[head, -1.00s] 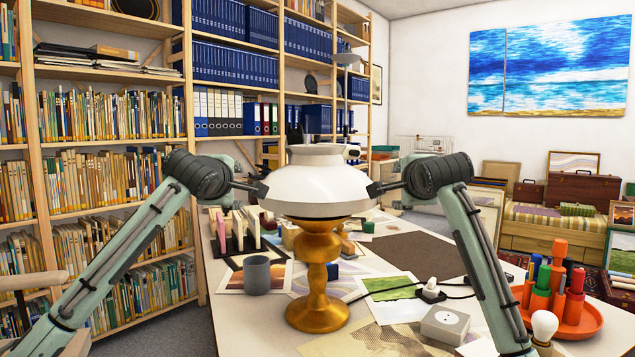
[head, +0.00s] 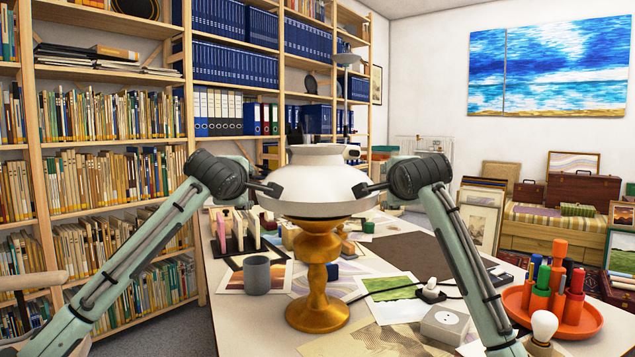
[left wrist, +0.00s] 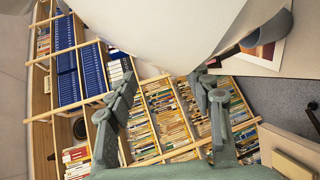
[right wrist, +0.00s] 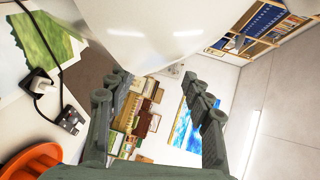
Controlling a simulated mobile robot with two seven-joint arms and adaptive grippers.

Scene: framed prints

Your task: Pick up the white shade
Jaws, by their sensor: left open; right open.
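The white shade (head: 317,183) is a wide, rounded, glossy form with a narrower collar on top. It sits upright on a golden lamp base (head: 318,290) on the table. My left gripper (head: 271,190) is open at the shade's left side, and my right gripper (head: 363,189) is open at its right side. In the head view both sets of fingertips reach the shade's edge; I cannot tell whether they touch. The shade (left wrist: 190,25) fills the top of the left wrist view, ahead of the open fingers. It also fills the top of the right wrist view (right wrist: 150,30).
The table holds a grey cup (head: 257,275), a white socket box (head: 444,325), a light bulb (head: 544,327) and an orange tray (head: 590,322) with several bottles. A cable runs to the right. Bookshelves (head: 110,150) stand at the left.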

